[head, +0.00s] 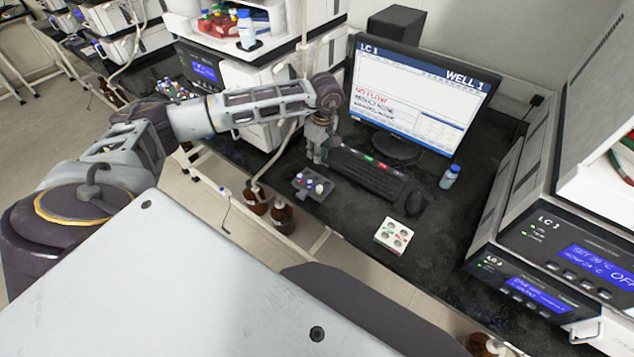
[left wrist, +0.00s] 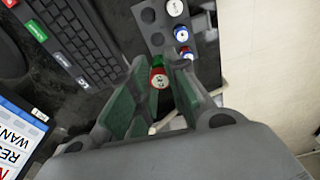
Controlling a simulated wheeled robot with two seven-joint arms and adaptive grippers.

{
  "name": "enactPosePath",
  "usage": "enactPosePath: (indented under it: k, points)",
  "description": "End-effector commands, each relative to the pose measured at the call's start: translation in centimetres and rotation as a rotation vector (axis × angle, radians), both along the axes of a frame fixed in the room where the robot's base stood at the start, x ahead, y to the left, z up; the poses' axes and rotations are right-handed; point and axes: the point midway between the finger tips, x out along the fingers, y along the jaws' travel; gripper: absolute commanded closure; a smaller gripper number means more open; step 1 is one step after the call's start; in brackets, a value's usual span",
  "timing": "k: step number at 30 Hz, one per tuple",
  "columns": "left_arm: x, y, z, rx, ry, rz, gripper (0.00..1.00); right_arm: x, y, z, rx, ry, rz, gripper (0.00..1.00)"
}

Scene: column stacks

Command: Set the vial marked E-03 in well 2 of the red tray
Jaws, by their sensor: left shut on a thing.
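My left gripper (head: 317,158) is above the bench, just behind a small dark rack (head: 300,193). In the left wrist view the gripper (left wrist: 157,85) is shut on a vial (left wrist: 159,79) with a white top and red edge; its marking is too small to read. The grey rack (left wrist: 156,38) there holds several other capped vials, with empty holes beside them. A small whitish tray (head: 382,238) with several round wells and red and green marks lies to the right, apart from the gripper. No plainly red tray shows. My right gripper is out of view.
A keyboard (head: 372,176) and mouse (head: 414,203) lie between the gripper and the monitor (head: 425,95), which reads WELL 1 and NO FLOW. A blue-capped bottle (head: 449,178) stands to the right.

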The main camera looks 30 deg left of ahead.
Motion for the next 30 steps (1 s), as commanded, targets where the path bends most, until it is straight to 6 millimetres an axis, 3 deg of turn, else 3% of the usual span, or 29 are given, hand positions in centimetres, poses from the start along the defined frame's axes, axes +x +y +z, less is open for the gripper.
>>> enactPosePath:
  k: [19,30]
  points:
    - [0.0,0.0,-0.3,-0.001,0.001,0.068,0.95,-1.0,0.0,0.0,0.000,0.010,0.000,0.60]
    - [0.0,0.0,-4.2,-0.001,0.003,0.068,0.95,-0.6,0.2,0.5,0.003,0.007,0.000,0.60]
